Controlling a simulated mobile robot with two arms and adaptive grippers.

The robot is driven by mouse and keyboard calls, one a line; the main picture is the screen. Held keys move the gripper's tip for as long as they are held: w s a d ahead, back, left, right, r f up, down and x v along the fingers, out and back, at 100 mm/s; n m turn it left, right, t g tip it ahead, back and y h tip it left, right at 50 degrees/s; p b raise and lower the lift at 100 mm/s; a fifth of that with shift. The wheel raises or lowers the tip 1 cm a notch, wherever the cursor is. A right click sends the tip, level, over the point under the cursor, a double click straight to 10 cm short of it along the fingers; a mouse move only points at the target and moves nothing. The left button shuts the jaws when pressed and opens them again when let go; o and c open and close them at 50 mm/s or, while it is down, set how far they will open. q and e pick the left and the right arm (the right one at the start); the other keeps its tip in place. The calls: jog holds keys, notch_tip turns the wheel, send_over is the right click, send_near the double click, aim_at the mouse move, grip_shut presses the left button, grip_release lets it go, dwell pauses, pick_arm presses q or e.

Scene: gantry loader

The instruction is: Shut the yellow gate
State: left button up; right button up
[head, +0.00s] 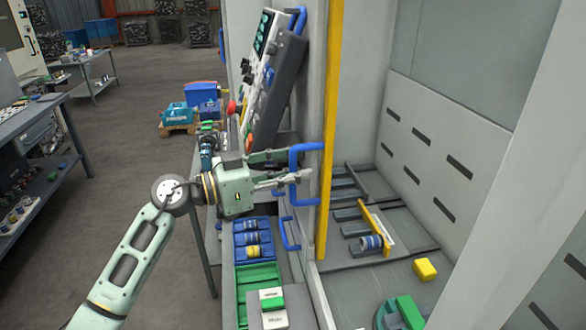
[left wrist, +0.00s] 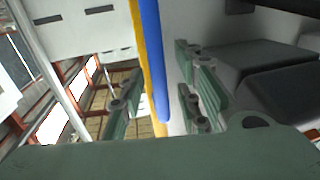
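The yellow gate edge (head: 331,130) is a tall upright strip at the front of the machine opening, and it also shows in the left wrist view (left wrist: 138,40). A blue handle (head: 306,147) is beside it, and the blue bar (left wrist: 150,60) shows in the left wrist view. My left gripper (head: 280,175) is at the handle. In the left wrist view its fingers (left wrist: 158,105) are spread, with the blue bar between them and gaps on both sides. Contact cannot be told. My right gripper is not in view.
Inside the opening are a short yellow bar (head: 374,229), a yellow block (head: 425,269) and a green part (head: 408,312). A tilted control panel (head: 265,75) stands behind my left gripper. Blue (head: 252,226) and green trays (head: 257,280) lie below it.

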pick_arm(q)
jog(key=shift+c, duration=0.5)
grip_shut()
